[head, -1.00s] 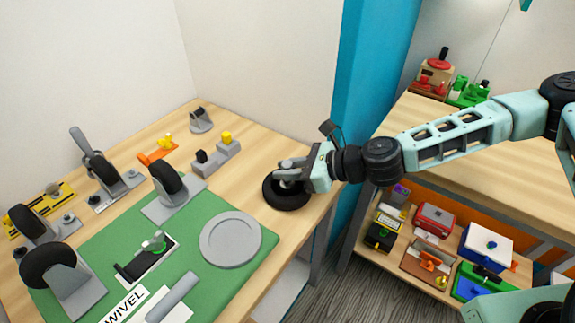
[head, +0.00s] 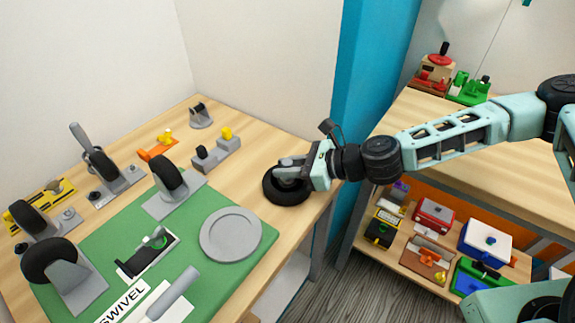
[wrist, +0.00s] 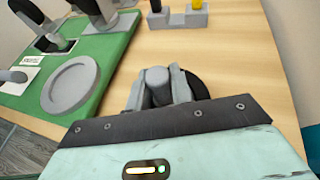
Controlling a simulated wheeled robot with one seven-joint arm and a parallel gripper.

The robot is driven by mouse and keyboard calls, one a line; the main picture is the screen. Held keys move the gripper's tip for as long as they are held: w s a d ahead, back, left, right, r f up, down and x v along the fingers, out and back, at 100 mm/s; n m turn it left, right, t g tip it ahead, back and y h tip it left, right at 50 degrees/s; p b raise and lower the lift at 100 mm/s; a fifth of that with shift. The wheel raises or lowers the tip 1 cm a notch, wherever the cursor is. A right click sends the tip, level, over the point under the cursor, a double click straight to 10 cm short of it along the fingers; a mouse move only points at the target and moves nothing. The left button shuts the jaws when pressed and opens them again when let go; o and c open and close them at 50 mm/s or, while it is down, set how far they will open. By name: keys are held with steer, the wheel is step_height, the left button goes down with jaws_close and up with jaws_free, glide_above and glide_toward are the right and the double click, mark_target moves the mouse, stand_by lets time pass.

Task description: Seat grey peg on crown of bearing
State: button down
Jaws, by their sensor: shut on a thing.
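My gripper (head: 285,173) is at the black wheel-like ring (head: 287,190) on the bare wood near the table's right edge. In the wrist view my gripper (wrist: 158,88) is shut on an upright grey cylinder (wrist: 157,80), which looks like the grey peg. The black ring (wrist: 197,84) lies beneath and behind the fingers. Whether the cylinder is joined to the ring cannot be told. A flat round grey plate (head: 231,235) with a raised rim, possibly the bearing, lies on the green mat, left of my gripper; it also shows in the wrist view (wrist: 70,84).
The green mat (head: 210,200) bears a caster with a black wheel (head: 168,172), a grey rod (head: 174,292) and a SWIVEL label (head: 125,303). A grey block with yellow and black knobs (head: 216,151) stands behind. Bare wood separates ring and plate. A blue post (head: 362,100) stands right.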

steer(key=c, duration=1.1)
jaws_free()
steer(key=shift+c, duration=0.2)
steer(key=v, duration=1.7)
steer(key=s+a+f+n+g+h, duration=0.1)
steer(key=s+f+n+g+h, duration=0.25)
steer(key=s+n, duration=0.3)
steer(key=s+a+f+n+g+h, duration=0.2)
steer(key=s+n+g+h, duration=0.15)
steer(key=s+n, duration=0.35)
steer(key=s+r+n+t+h, duration=0.2)
steer(key=s+r+n+h, duration=0.3)
steer(key=r+n, duration=0.8)
steer(key=n, duration=0.3)
steer(key=shift+s+r, duration=0.15)
steer(key=shift+r, duration=0.15)
